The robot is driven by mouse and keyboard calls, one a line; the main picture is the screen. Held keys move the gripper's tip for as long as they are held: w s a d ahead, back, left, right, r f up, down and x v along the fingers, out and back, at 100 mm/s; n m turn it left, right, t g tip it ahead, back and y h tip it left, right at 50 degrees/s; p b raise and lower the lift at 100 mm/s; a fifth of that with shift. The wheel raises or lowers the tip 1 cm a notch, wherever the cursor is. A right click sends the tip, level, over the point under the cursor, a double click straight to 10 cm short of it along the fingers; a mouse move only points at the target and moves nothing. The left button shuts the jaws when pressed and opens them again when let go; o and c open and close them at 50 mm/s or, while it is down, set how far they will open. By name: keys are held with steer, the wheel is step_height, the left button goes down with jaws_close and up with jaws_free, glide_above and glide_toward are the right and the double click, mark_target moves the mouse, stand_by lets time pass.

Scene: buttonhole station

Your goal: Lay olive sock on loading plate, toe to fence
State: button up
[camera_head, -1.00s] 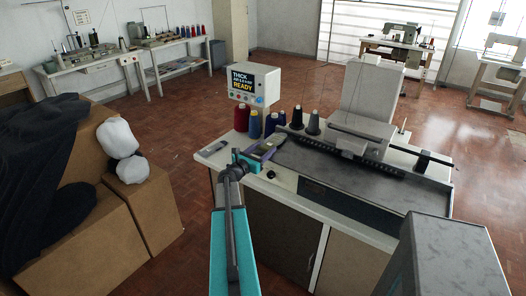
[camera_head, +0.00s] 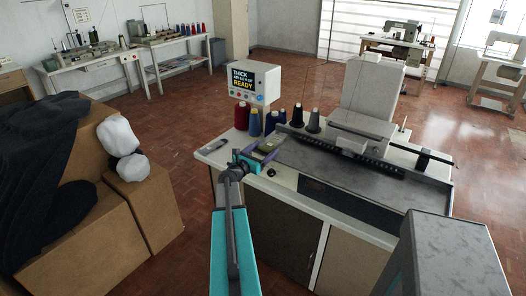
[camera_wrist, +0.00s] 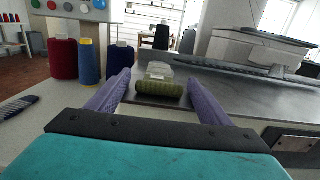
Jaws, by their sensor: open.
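The olive sock (camera_wrist: 160,88) lies on the near left end of the grey metal plate (camera_wrist: 205,105) in the wrist view. My gripper (camera_wrist: 160,100) is open, with one purple finger on each side of the sock and visible gaps between. In the head view my gripper (camera_head: 262,152) is at the left end of the plate (camera_head: 330,185), with the sock (camera_head: 267,147) small between the fingers. I cannot make out the toe or its contact with a fence.
Thread cones (camera_head: 241,116) and a control box reading READY (camera_head: 253,80) stand behind the gripper. A black bar (camera_head: 350,153) runs along the plate's back. Cardboard boxes (camera_head: 150,210) stand at left.

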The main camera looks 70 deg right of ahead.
steer(key=shift+r, duration=0.15)
steer(key=b+v, duration=0.3)
steer(key=v, duration=0.9)
stand_by(0.8)
